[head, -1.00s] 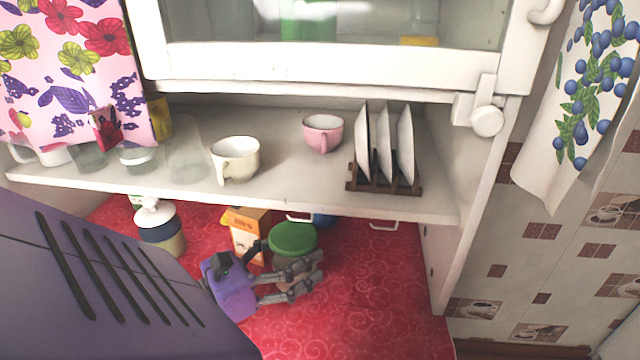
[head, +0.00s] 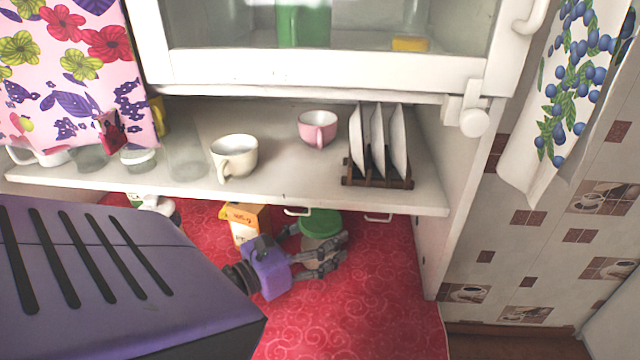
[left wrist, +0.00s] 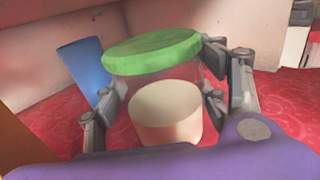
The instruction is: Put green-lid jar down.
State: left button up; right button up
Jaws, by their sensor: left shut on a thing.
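The green-lid jar (head: 321,224) stands upright under the shelf, over the red oilcloth counter (head: 365,310). In the left wrist view the jar (left wrist: 150,52) shows a green lid, clear walls and pale contents. My left gripper (head: 328,254) is shut on it, with fingers on both sides of its body. The jar's base is hidden by the gripper, so I cannot tell whether it touches the counter. My right gripper is not in view.
An orange box (head: 246,222) stands just left of the gripper. A blue object (left wrist: 84,68) stands behind the jar in the left wrist view. The shelf (head: 290,190) above holds cups, glasses and a plate rack (head: 378,180). Red counter is clear to the right.

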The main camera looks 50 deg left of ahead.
aim_at(303, 248)
pick_arm(q)
jog(key=shift+f, duration=0.1)
jog(key=o, duration=1.4)
jog(key=shift+f, duration=0.1)
jog(key=shift+o, duration=0.4)
jog(key=shift+r, duration=0.3)
jog(key=s, duration=0.1)
jog(key=s+b, duration=0.1)
jog(key=s, duration=0.1)
jog(key=s+f, duration=0.1)
jog(key=s, duration=0.1)
jog(key=shift+s+a, duration=0.2)
jog(key=s, duration=0.1)
jog(key=s+b, duration=0.1)
jog(key=s, duration=0.3)
jog(key=shift+s+a+r+b, duration=0.1)
jog(key=shift+a+r+b, duration=0.15)
jog(key=shift+b, duration=0.05)
jog(key=shift+s+r, duration=0.1)
jog(key=shift+s, duration=0.6)
